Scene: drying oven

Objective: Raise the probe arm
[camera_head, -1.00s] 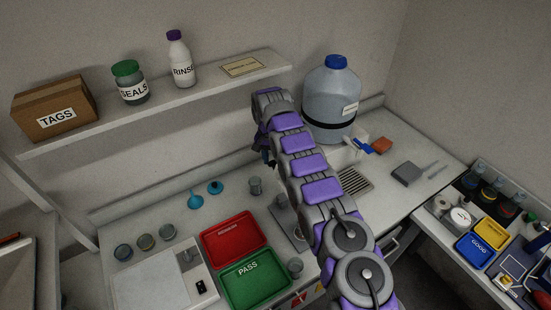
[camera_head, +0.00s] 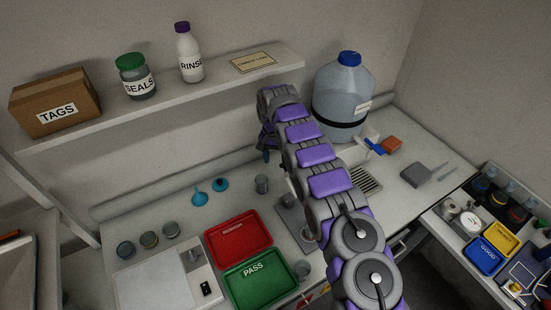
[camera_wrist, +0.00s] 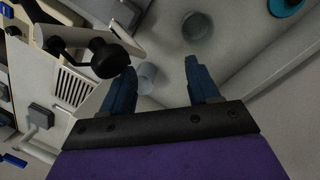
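In the wrist view, a black round knob (camera_wrist: 109,57) sits at the end of a short pale arm beside a slotted grille, left of my fingers. I cannot tell whether it belongs to the probe arm. My gripper (camera_wrist: 162,88) has its two blue fingers spread apart. A small pale cylinder (camera_wrist: 147,77) shows between them, near the left finger, and no contact is clear. In the head view, my gripper (camera_head: 268,148) hangs over the back of the bench, mostly hidden by my arm. A grey plate device (camera_head: 292,217) lies partly behind my arm, and no probe arm can be made out.
A red tray (camera_head: 238,240) and a green PASS tray (camera_head: 262,283) lie at the front. A large water jug (camera_head: 340,98) stands right of my arm. A metal cup (camera_head: 262,184) and blue funnels (camera_head: 220,185) stand left of it. A shelf (camera_head: 160,108) runs above.

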